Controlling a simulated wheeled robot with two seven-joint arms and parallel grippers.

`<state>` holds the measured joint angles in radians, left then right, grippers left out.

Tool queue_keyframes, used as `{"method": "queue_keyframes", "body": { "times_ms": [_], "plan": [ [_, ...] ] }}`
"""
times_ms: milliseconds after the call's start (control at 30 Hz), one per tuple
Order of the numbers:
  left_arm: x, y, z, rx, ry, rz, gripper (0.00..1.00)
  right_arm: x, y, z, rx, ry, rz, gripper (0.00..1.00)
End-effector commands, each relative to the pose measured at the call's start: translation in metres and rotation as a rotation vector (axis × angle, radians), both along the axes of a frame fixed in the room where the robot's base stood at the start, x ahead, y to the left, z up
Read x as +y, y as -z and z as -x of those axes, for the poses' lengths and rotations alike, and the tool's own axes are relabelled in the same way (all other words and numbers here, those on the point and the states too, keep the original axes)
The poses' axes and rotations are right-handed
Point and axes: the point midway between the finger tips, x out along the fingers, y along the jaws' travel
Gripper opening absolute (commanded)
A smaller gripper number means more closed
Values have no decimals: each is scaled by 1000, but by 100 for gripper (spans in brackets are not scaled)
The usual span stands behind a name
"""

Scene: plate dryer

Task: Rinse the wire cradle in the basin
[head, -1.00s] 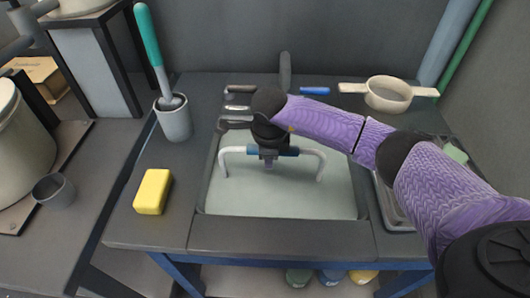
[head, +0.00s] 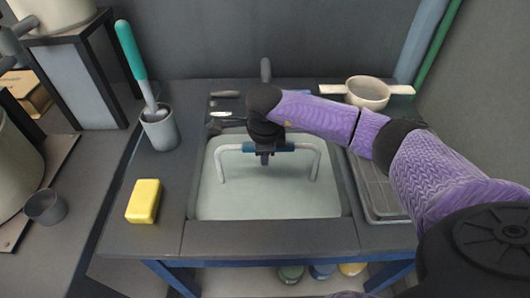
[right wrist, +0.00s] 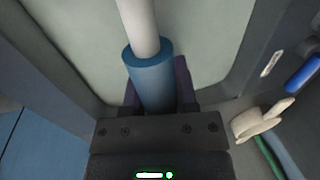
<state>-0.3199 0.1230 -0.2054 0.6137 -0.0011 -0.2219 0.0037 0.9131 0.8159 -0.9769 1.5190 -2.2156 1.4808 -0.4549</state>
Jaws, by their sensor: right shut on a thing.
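The wire cradle (head: 315,165) is a pale bent bar with two downward legs and a blue sleeve at its top. My right gripper (head: 264,158) points down and is shut on the blue sleeve, which also shows in the right wrist view (right wrist: 150,82). The cradle is over or in the basin (head: 270,203), a rectangular sink with a pale grey-green inside. I cannot tell whether the leg tips touch the basin's bottom or are under water. My left gripper is out of view.
A yellow sponge (head: 143,201) and a grey cup (head: 160,131) holding a teal-handled brush (head: 131,52) stand left of the basin. A two-handled strainer (head: 367,92) is at the back right. A faucet (head: 266,70) rises behind. A ribbed tray (head: 377,190) lies to the right.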

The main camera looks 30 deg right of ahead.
Motion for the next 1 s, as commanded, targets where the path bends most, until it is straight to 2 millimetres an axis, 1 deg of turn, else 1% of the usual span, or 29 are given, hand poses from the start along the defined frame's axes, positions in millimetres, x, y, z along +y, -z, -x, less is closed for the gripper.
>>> {"method": "queue_keyframes", "body": {
  "times_ms": [33, 167, 300, 900, 1000],
  "plan": [
    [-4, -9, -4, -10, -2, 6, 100, 0, -12, 0, -3, 0, 1, 0],
    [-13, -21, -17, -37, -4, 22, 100, 0, -29, 0, -3, 0, 1, 0],
    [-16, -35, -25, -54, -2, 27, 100, 0, -46, 0, -3, 0, 1, 0],
    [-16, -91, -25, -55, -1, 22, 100, 0, -121, 0, -3, 0, 1, 0],
    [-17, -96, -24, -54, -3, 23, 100, 0, -127, 0, -2, 0, 0, 0]
  ]
}}
